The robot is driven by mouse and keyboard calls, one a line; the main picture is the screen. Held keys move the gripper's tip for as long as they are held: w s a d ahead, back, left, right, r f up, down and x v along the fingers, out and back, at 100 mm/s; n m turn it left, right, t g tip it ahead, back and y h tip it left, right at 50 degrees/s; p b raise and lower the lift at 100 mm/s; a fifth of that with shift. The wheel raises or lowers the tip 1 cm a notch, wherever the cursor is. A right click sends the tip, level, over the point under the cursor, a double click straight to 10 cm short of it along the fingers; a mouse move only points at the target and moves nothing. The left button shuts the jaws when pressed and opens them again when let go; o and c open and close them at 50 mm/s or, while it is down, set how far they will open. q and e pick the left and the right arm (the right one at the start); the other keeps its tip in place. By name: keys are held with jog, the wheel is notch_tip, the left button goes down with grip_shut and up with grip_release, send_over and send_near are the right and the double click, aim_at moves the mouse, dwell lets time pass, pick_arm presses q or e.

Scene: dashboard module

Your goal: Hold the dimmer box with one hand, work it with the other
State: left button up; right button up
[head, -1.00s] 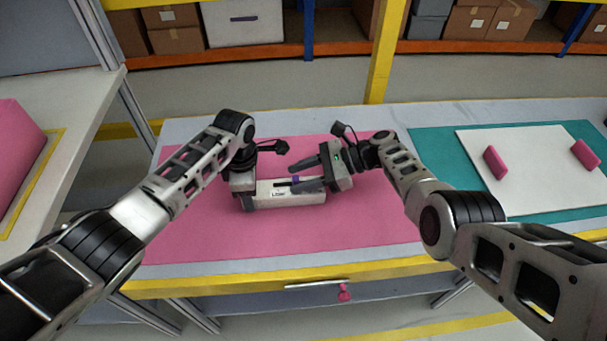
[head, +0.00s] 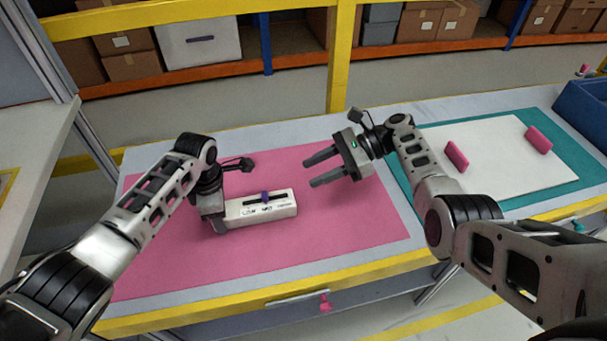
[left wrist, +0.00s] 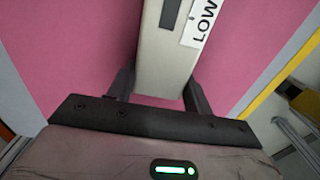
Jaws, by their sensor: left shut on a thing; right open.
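The dimmer box (head: 288,209) is a long white box on the pink mat (head: 340,235). A dark slot runs along its top, with a purple slider knob (head: 265,197) near the middle. Labels lie along the slot; one reads LOW in the left wrist view (left wrist: 203,22). My left gripper (head: 222,214) is shut on the box's left end; its fingers lie on either side of the box in the left wrist view (left wrist: 160,88). My right gripper (head: 314,170) is open and empty, right of and beyond the box, apart from the knob.
A teal mat (head: 545,195) with a white board (head: 490,165) and two pink blocks lies on the right. A blue bin (head: 585,110) stands at the far right. The yellow table edge (head: 220,309) is in front. The pink mat around the box is clear.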

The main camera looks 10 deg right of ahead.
dwell(0.3)
pick_arm(q)
jog(key=o, duration=1.4)
